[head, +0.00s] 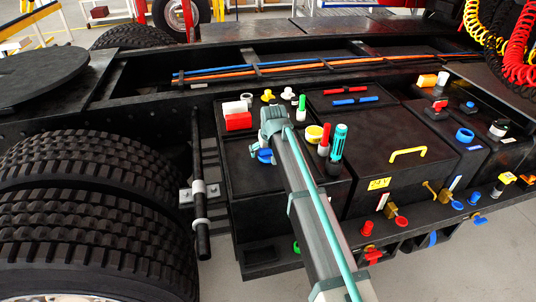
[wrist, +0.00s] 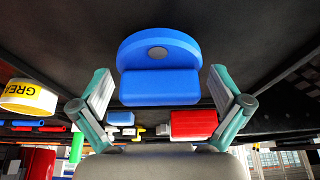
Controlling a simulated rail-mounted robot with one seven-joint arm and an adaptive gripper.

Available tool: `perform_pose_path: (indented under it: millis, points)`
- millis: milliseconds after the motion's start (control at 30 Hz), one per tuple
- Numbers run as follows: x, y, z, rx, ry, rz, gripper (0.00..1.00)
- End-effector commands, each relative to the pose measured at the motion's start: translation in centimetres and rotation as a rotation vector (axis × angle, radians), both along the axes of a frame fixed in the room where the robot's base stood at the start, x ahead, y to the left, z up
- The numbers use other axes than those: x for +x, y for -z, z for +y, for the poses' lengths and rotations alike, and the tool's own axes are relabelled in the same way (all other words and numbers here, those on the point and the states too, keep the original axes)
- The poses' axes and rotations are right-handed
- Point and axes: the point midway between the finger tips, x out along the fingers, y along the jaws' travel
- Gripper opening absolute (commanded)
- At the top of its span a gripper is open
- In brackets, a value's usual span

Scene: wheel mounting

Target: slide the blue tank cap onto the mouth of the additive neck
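The blue tank cap (wrist: 160,60) has a round top with a grey centre disc and a thick block-like grip. In the wrist view it is between and just beyond my two fingertips. My gripper (wrist: 160,75) is open, with a narrow gap on each side of the cap. In the head view my gripper (head: 268,145) is low over the black tank box, and part of the blue cap (head: 264,156) shows beneath it. My arm hides the area under and in front of it. I cannot tell which part is the additive neck.
A red block (head: 238,121), a yellow ring (head: 314,133) and red and green markers (head: 338,142) stand close around my gripper. A yellow handle (head: 408,154) and a blue ring (head: 464,135) are to the right. Large tyres (head: 90,220) fill the left.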

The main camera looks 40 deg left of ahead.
Motion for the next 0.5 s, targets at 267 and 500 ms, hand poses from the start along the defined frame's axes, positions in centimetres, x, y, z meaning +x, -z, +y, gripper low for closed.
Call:
perform_pose_path:
  millis: [267, 500]
  points:
    - [0.00, -0.01, -0.02, 0.000, 0.000, 0.000, 0.52]
    - [-0.01, -0.03, -0.01, 0.000, 0.000, 0.000, 0.39]
